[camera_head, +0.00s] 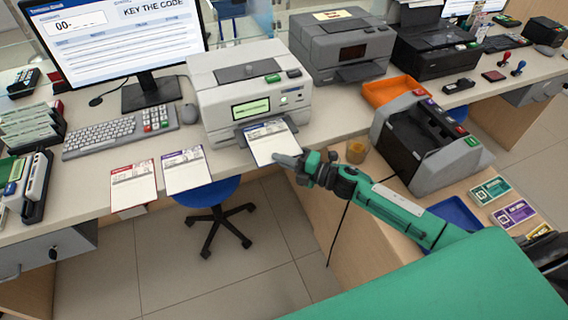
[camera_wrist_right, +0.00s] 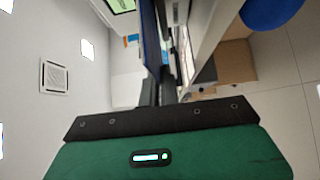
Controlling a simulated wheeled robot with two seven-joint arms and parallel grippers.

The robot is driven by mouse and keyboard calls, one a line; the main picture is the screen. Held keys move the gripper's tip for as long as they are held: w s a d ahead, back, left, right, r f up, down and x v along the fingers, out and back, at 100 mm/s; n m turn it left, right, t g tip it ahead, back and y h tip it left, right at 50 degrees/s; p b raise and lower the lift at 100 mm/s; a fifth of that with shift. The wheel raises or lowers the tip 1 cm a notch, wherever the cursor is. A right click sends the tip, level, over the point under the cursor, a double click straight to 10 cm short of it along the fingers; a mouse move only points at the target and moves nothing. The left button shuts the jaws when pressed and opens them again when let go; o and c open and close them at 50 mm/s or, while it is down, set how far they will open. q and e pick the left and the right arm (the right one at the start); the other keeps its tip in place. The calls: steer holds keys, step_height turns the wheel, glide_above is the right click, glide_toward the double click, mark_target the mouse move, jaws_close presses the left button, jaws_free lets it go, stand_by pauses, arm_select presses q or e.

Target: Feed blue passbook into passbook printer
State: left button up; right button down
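The blue passbook (camera_head: 268,140) is an open white page with a blue header, at the front of the beige passbook printer (camera_head: 215,95). Its far edge overlaps the printer's dark front tray; I cannot tell whether it is inside the slot. My right gripper (camera_head: 291,161) is at its near right corner, shut on it. In the right wrist view the passbook shows edge-on as a blue strip (camera_wrist_right: 150,42) at the dark fingers (camera_wrist_right: 159,92). The printer has a lit green screen. My left gripper is not in view.
A red-headed passbook (camera_head: 133,186) and a purple-headed one (camera_head: 186,170) lie at the counter's front edge. A keyboard (camera_head: 112,136) and monitor stand left.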

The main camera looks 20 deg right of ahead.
mark_target(277, 149)
steer(key=shift+w, duration=0.75)
steer(key=shift+w+f+b, duration=0.1)
steer(key=shift+w+b, duration=0.3)
steer(key=shift+w, duration=0.6)
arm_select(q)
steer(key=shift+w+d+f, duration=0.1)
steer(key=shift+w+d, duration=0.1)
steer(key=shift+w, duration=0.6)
arm_select(e)
steer(key=shift+w, duration=0.4)
steer(key=c, duration=1.6)
jaws_free()
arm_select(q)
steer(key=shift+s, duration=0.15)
arm_select(e)
steer(key=shift+s, duration=0.1)
